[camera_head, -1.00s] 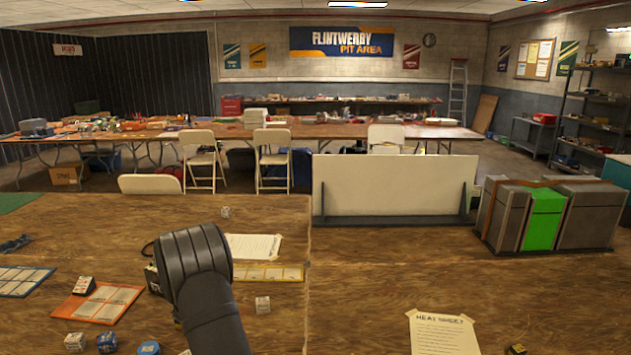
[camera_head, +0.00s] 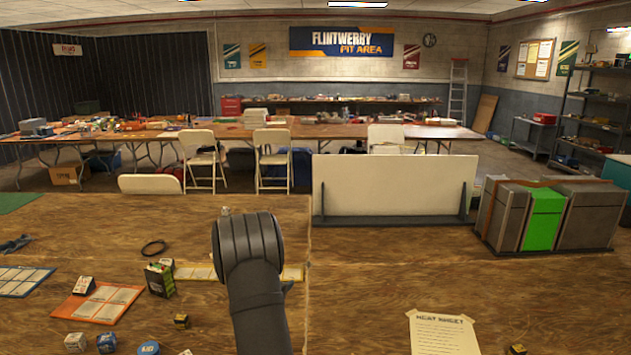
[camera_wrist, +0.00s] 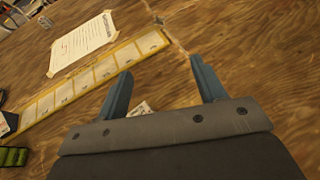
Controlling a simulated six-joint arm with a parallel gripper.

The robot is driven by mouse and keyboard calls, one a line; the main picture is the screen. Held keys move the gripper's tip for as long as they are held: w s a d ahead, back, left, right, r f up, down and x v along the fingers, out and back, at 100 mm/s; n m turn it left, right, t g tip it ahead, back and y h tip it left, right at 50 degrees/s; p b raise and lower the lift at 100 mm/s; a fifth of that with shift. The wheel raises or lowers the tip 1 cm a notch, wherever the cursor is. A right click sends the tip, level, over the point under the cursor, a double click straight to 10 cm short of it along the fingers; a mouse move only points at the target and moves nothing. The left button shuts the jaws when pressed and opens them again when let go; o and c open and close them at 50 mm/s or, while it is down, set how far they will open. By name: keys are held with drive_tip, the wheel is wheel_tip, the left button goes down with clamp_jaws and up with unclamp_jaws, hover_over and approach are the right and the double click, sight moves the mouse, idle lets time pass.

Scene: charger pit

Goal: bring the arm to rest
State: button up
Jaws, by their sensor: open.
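My arm (camera_head: 252,280) rises from the bottom of the head view, over the near wooden table. It hides my gripper there, apart from a small dark tip at its right side. In the wrist view my gripper (camera_wrist: 162,90) shows two blue fingers spread wide apart with nothing held between them. It is above the bare tabletop, near a yellow numbered strip (camera_wrist: 88,83). A small pale cube (camera_wrist: 139,108) is partly hidden behind the gripper's body.
A green and black box (camera_head: 159,279), a black ring (camera_head: 153,247) and an orange card (camera_head: 97,302) lie left of my arm. A heat sheet (camera_head: 441,333) lies to the right. Bins (camera_head: 543,218) and a white panel (camera_head: 390,186) stand behind. The right tabletop is largely clear.

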drive_tip(key=s+d+m+g+h, duration=0.1)
drive_tip(key=d+m+h, duration=0.2)
drive_tip(key=d, duration=1.2)
drive_tip(key=shift+g, duration=0.3)
drive_tip(key=shift+s, duration=0.1)
